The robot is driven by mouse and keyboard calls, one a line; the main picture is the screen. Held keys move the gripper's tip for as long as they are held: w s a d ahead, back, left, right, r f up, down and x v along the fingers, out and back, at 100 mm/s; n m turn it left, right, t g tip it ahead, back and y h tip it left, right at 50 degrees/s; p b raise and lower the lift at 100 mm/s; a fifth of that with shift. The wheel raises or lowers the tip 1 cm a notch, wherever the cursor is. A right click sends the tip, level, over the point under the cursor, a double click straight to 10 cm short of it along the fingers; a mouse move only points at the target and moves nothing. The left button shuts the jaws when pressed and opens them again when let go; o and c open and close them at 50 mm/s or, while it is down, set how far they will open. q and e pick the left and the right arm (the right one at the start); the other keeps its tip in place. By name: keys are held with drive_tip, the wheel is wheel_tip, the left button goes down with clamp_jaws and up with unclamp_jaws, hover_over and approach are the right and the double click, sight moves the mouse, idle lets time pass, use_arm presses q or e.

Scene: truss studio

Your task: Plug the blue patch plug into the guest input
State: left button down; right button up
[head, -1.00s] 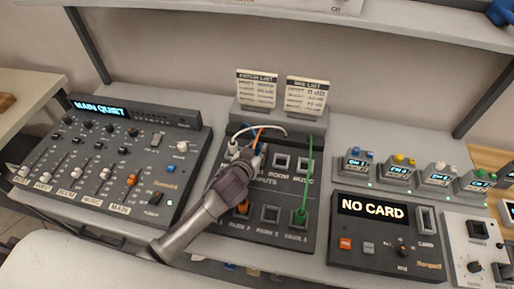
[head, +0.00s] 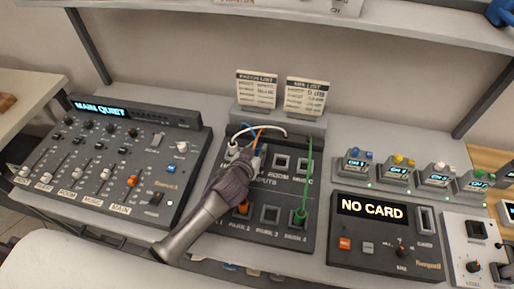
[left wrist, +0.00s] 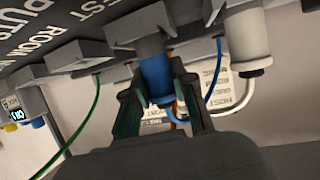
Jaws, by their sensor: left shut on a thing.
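My left gripper (head: 255,160) reaches over the patch panel (head: 275,232) to the upper input row, beside the white plug. In the left wrist view my left gripper (left wrist: 158,112) is shut on the blue patch plug (left wrist: 157,80), with a finger on each side. The plug's end meets a grey socket block (left wrist: 138,25) by lettering ending in "EST". How deep it sits I cannot tell. In the head view my gripper covers most of the plug and the guest input. My right gripper is not in view.
A white plug (head: 232,150) stands in the left input, its cable arching behind my gripper. An orange plug (head: 243,207) is in park 2 and a green plug (head: 300,215) in park 4. The mixer (head: 120,155) and card unit (head: 385,235) flank the panel.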

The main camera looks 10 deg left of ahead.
sight(256, 153)
use_arm(q)
drive_tip(key=shift+f, duration=0.15)
drive_tip(key=shift+f+b, duration=0.5)
drive_tip(key=shift+b, duration=0.05)
drive_tip(key=c, duration=1.2)
unclamp_jaws()
drive_tip(key=shift+p+v, duration=0.65)
drive_tip(key=shift+v, duration=0.15)
drive_tip(key=shift+p+v, duration=1)
drive_tip(key=shift+v, duration=0.7)
drive_tip(key=shift+p+v, duration=1.5)
drive_tip(key=shift+v, duration=1.6)
